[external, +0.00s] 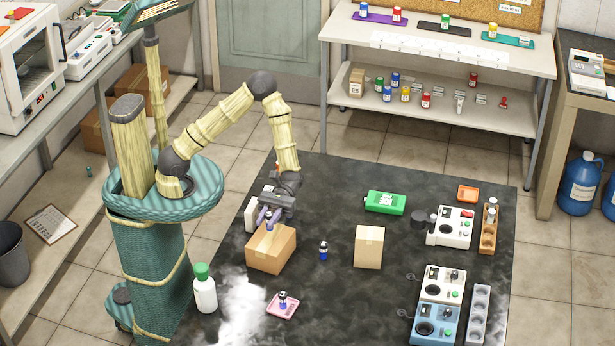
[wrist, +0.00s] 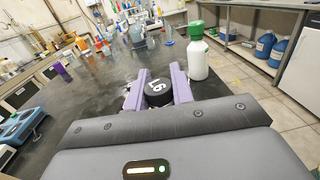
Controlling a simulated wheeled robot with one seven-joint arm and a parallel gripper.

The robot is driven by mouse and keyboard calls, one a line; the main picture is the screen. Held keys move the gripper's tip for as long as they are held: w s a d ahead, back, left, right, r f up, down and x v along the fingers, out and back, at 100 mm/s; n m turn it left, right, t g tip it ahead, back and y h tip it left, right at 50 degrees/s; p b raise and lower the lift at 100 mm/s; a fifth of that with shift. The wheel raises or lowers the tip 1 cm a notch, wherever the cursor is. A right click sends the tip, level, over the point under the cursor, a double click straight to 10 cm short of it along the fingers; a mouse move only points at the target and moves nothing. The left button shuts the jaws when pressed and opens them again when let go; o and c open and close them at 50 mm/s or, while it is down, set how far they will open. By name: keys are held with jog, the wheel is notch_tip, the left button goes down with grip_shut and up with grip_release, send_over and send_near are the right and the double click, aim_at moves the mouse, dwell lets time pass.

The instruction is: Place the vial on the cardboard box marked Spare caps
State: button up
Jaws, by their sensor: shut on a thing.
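My gripper (external: 267,217) points down over the left cardboard box (external: 264,258) and its fingers are at the height of the box's top. In the wrist view the purple fingers (wrist: 158,88) are shut on a vial, whose black cap (wrist: 157,96) with a white number shows between them. The vial's body is hidden there. I cannot tell whether the vial touches the box top. A second cardboard box (external: 368,248) stands to the right. No Spare caps marking is readable on either box.
Another dark-capped vial (external: 323,251) stands between the boxes, and one stands on a pink dish (external: 273,309) nearer the front. A white bottle with a green cap (external: 204,290) stands at the left. A green case (external: 385,202) and instruments (external: 450,228) are at the right.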

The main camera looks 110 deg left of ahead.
jog(key=shift+f, duration=1.6)
jog(key=shift+f, duration=0.1)
jog(key=o, duration=1)
jog(key=shift+c, duration=0.2)
jog(key=shift+a, duration=0.15)
jog(key=a+b, duration=0.1)
jog(key=a, duration=1)
jog(key=shift+w+a, duration=0.35)
jog(key=shift+w, duration=0.1)
